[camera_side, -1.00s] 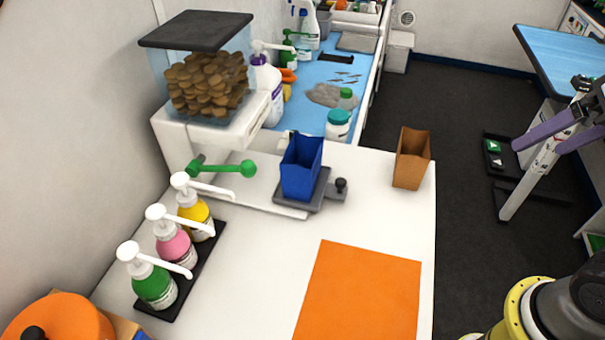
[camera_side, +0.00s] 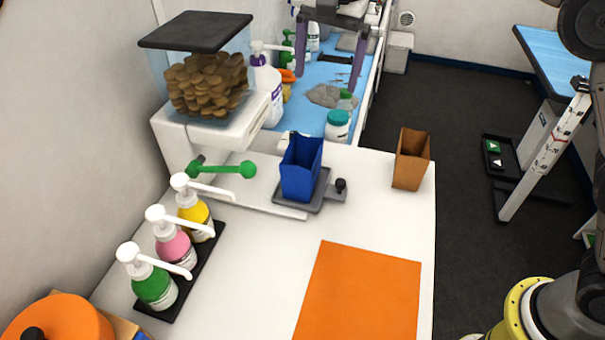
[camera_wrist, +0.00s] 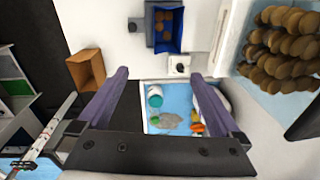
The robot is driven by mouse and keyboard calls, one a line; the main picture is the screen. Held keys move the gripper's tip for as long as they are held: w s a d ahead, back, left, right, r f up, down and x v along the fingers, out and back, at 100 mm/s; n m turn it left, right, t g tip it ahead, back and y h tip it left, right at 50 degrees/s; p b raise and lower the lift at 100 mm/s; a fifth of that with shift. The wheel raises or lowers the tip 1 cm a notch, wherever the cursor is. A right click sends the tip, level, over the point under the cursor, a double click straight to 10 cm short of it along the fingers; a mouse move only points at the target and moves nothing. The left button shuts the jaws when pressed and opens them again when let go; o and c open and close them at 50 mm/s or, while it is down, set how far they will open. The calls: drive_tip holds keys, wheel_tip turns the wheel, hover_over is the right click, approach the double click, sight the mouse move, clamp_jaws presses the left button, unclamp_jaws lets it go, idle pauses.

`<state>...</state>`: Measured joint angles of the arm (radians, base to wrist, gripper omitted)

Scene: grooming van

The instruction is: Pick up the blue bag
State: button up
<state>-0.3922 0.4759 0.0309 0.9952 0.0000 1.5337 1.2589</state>
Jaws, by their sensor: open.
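The blue bag (camera_side: 300,172) stands upright and open-topped on a small grey platform (camera_side: 325,197) in front of the biscuit dispenser. In the wrist view the bag (camera_wrist: 165,45) is at the top centre, and round brown biscuits show inside it. My gripper (camera_side: 326,80) is open and empty, with its two purple fingers hanging well apart over the blue work surface behind the bag. In the wrist view the gripper's fingers (camera_wrist: 160,74) point toward the bag, which lies beyond the tips and between their lines. Nothing touches the bag except the platform.
The biscuit dispenser (camera_side: 208,84) with a green lever (camera_side: 225,169) stands left of the bag. A brown bag (camera_side: 411,160) stands to the right. Pump bottles (camera_side: 178,245) sit at the front left. An orange mat (camera_side: 362,293) lies on clear white counter. A teal-lidded jar (camera_side: 338,126) stands behind.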

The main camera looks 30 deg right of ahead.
drive_tip(key=n+g, duration=0.1)
hover_over(302, 165)
drive_tip(key=s+a, duration=0.3)
drive_tip(key=s, duration=0.1)
wheel_tip(302, 165, down, 7)
drive_tip(key=shift+d+f, duration=0.2)
drive_tip(key=shift+f, duration=3.2)
drive_tip(key=shift+d+f, duration=0.2)
drive_tip(key=shift+f, duration=3.2)
drive_tip(key=shift+r, duration=0.1)
drive_tip(key=c, duration=1.4)
